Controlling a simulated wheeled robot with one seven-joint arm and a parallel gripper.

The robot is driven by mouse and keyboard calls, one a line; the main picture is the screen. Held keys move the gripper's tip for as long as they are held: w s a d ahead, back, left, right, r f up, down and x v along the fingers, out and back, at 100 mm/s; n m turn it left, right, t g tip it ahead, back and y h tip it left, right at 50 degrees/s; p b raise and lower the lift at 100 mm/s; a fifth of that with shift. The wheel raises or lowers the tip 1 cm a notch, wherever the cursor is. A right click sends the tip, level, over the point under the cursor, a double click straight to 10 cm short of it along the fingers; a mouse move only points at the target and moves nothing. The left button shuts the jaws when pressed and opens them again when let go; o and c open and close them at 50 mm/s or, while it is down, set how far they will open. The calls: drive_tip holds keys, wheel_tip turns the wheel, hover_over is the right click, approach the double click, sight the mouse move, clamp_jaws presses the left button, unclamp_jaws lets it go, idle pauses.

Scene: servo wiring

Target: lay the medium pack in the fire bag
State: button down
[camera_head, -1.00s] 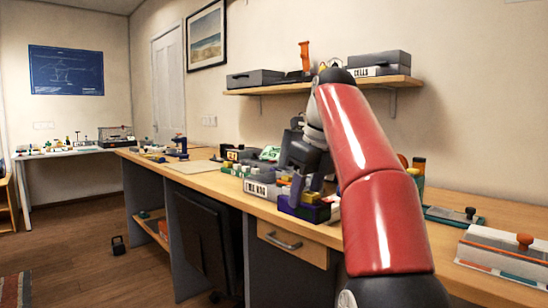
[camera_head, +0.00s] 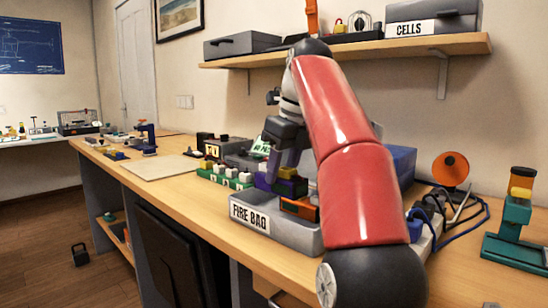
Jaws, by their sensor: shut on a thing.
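The fire bag is a grey open tray (camera_head: 254,219) with a white "FIRE BAG" label on its front, standing on the workbench. My red arm hides the tray's right part.
A row of green and white blocks (camera_head: 224,177) stands left of the tray. A blue box (camera_head: 402,163), cables (camera_head: 462,212) and a teal stand (camera_head: 513,232) are to the right. A shelf (camera_head: 345,50) runs above.

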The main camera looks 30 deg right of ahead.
sight(282, 190)
drive_tip(key=shift+w, duration=0.25)
drive_tip(key=shift+f, duration=0.2)
wheel_tip(282, 190, down, 4)
drive_tip(key=shift+s+f, duration=0.1)
drive_tip(key=shift+f, duration=0.15)
drive_tip(key=shift+f+b, duration=0.3)
drive_tip(key=shift+f, duration=0.6)
drive_tip(key=shift+f+b, duration=0.35)
drive_tip(key=shift+f, duration=0.2)
drive_tip(key=c, duration=0.7)
unclamp_jaws()
drive_tip(key=shift+p+v, duration=0.65)
drive_tip(key=shift+v, duration=3.25)
